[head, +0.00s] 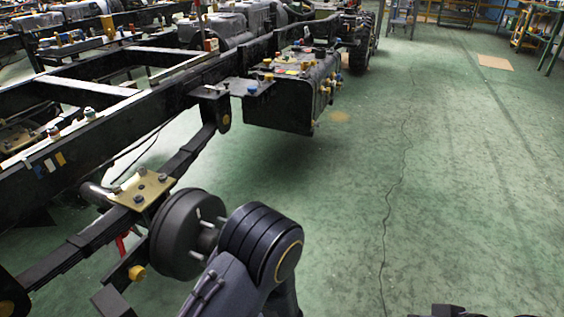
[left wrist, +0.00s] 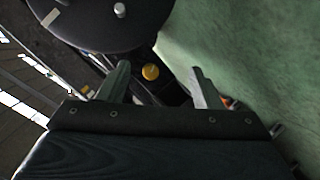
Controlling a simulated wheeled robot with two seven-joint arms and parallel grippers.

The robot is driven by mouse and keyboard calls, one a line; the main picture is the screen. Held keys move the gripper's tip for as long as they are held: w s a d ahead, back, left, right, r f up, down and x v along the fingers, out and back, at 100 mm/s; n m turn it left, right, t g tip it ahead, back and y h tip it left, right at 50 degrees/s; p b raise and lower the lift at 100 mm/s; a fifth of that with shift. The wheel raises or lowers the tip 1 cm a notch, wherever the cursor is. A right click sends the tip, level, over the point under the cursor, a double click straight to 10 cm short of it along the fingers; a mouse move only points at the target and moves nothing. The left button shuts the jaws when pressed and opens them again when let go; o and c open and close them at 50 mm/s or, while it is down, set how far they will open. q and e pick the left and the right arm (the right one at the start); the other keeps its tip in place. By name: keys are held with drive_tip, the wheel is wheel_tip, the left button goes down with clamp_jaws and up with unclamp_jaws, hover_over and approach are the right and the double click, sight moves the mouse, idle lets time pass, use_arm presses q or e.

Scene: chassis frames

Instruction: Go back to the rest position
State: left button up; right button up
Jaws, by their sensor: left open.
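My left gripper (left wrist: 158,85) shows in the left wrist view with its two fingers spread apart and nothing between them. Beyond the fingers are a dark round hub with a pale stud (left wrist: 119,10) and a yellow cap (left wrist: 151,72) on a dark chassis part. In the head view my left arm rises from the bottom edge, its dark joint close in front of the wheel hub (head: 180,235); I cannot tell whether they touch. The left gripper is hidden there. My right gripper is not clearly visible; only a dark piece shows at the bottom right edge.
A black truck chassis frame (head: 150,104) runs along the left, with a leaf spring and a yellow plate (head: 141,191) near the hub. A black box with fittings (head: 290,95) hangs from it. The green floor (head: 450,180) on the right is clear. Shelving (head: 541,27) stands far right.

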use_arm(q)
drive_tip(key=w+d+r+m+t+h, duration=0.2)
drive_tip(key=w+d+r+m+h, duration=0.2)
drive_tip(key=w+r+h, duration=0.55)
drive_tip(key=s+a+r+m+h, duration=0.2)
drive_tip(key=s+r+m+h, duration=0.75)
drive_tip(key=s+r, duration=0.4)
drive_tip(key=s+a+f+m+g+y, duration=0.1)
drive_tip(key=s+a+m+g+y, duration=0.35)
drive_tip(key=s, duration=0.95)
wheel_tip(320, 180, up, 37)
drive_tip(key=a+m+t+h+p, duration=0.1)
drive_tip(key=m+p, duration=0.1)
drive_tip(key=p, duration=3.5)
drive_tip(key=shift+a+f, duration=0.2)
drive_tip(key=shift+a, duration=0.2)
drive_tip(key=shift+t, duration=0.25)
